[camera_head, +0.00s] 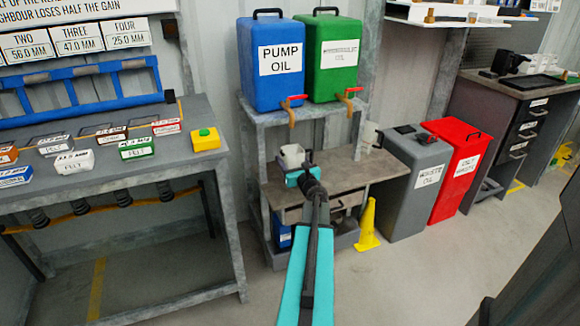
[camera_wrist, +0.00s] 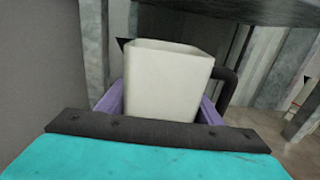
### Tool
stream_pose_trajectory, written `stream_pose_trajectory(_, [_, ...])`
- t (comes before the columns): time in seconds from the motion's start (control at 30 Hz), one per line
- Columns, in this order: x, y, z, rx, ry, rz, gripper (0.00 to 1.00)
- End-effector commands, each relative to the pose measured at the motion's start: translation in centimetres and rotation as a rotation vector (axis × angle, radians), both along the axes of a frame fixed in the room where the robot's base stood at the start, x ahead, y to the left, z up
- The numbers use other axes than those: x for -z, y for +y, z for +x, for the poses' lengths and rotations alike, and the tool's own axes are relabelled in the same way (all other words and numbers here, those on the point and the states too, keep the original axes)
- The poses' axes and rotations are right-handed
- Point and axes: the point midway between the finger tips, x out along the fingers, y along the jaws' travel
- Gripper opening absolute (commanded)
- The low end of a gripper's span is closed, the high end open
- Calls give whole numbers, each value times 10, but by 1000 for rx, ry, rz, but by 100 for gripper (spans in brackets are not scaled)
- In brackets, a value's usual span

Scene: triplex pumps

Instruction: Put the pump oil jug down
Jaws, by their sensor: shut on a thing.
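The pump oil jug is a white, open-topped, square-sided vessel (camera_head: 291,156) at the left end of the low bench under the blue drum. In the wrist view the jug (camera_wrist: 165,82) stands upright between my purple fingers, with a dark handle at its right. My gripper (camera_head: 299,176) is shut on the jug's lower part; it also shows in the wrist view (camera_wrist: 160,108). The jug's base is hidden by my gripper, so I cannot tell whether it touches the bench top (camera_head: 345,174).
A blue PUMP OIL drum (camera_head: 262,84) and a green drum (camera_head: 338,80) with red taps sit on the shelf above. Another white jug (camera_head: 367,137) stands further right on the bench. A yellow cone (camera_head: 367,228), grey bin (camera_head: 415,190) and red bin (camera_head: 458,185) stand right.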

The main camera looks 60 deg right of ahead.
Motion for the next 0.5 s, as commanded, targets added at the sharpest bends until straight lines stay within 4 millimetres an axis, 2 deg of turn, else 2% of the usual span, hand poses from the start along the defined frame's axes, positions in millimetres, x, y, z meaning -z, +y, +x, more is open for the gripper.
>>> stream_pose_trajectory(0.23, [27,0,0,-1,0,1,34])
stream_pose_trajectory(0.5, [29,0,0,-1,0,0,34])
